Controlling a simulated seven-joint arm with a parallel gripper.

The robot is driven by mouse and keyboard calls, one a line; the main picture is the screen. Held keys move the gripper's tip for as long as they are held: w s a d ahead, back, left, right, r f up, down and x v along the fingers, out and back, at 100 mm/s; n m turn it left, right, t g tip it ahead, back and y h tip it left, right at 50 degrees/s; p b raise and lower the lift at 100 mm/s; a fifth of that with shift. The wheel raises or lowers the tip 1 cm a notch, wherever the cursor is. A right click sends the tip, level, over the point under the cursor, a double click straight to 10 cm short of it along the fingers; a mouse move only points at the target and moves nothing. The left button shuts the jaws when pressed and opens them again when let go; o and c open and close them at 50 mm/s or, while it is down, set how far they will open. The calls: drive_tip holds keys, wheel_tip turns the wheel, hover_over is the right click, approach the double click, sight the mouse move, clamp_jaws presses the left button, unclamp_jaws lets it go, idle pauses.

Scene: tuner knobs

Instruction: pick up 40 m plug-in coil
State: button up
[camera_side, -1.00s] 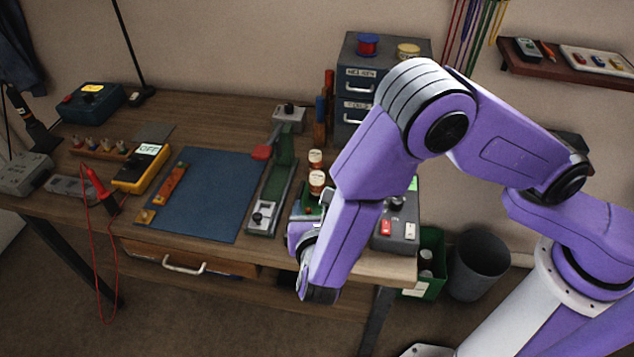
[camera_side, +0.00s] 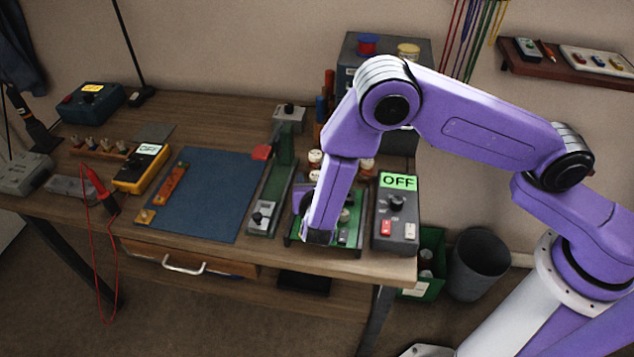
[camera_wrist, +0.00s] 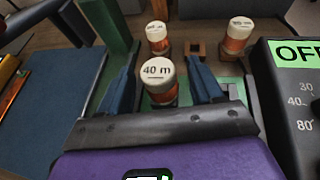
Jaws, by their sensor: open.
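The 40 m plug-in coil (camera_wrist: 158,85) is a copper-brown cylinder with a white top lettered "40 m". It stands upright in the middle of the wrist view. My gripper (camera_wrist: 163,72) is open, with one blue finger left of the coil and one right of it. I cannot tell whether either finger touches it. In the side view my gripper (camera_side: 304,203) is low over the green tuner base (camera_side: 353,236), and my arm hides much of it. What looks like the 40 m coil (camera_side: 314,176) shows there just behind it.
Two similar white-topped coils stand behind, one at back left (camera_wrist: 157,36) and one at back right (camera_wrist: 236,36). A dark box with an "OFF" display (camera_side: 397,215) stands close on the right. A green slide unit (camera_side: 272,185) and a blue mat (camera_side: 205,190) lie left.

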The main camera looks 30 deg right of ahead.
drive_tip(key=shift+w+d+f, duration=0.2)
drive_tip(key=shift+w+d, duration=0.05)
drive_tip(key=shift+w, duration=0.15)
drive_tip(key=c, duration=1.1)
drive_tip(key=shift+o, duration=0.2)
drive_tip(key=shift+r, duration=0.15)
